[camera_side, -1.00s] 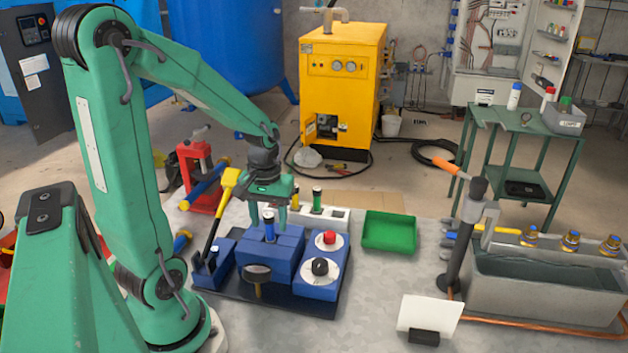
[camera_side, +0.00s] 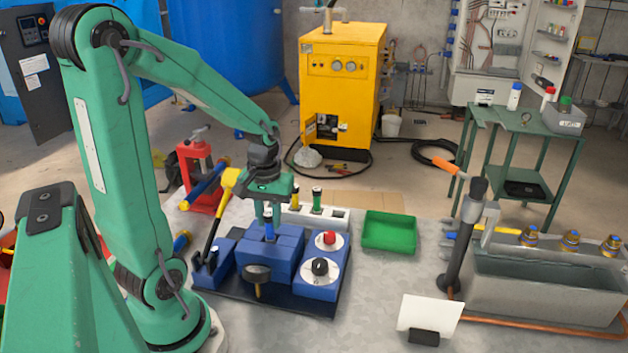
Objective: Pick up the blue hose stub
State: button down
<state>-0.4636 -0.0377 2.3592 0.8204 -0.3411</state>
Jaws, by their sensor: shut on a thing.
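The blue hose stub (camera_side: 269,229) stands upright in the top of a blue block fixture (camera_side: 268,260), with a light-coloured band near its upper end. My gripper (camera_side: 268,213) points straight down over the fixture. Its two green fingers are closed around the upper part of the stub. The lower end of the stub is hidden in or behind the block.
A white rack (camera_side: 335,220) behind my gripper holds a yellow and a green stub. A green tray (camera_side: 389,232) lies to its right. A yellow-headed lever (camera_side: 217,209) stands close on the left. A grey water tank (camera_side: 540,286) is at far right.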

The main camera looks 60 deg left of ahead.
jog(key=shift+r, duration=0.65)
jog(key=r, duration=0.2)
jog(key=shift+d+r, duration=0.25)
jog(key=shift+r, duration=0.15)
jog(key=d+r, duration=0.6)
jog(key=d, duration=0.5)
jog(key=shift+s+r, duration=0.3)
jog(key=shift+s, duration=0.15)
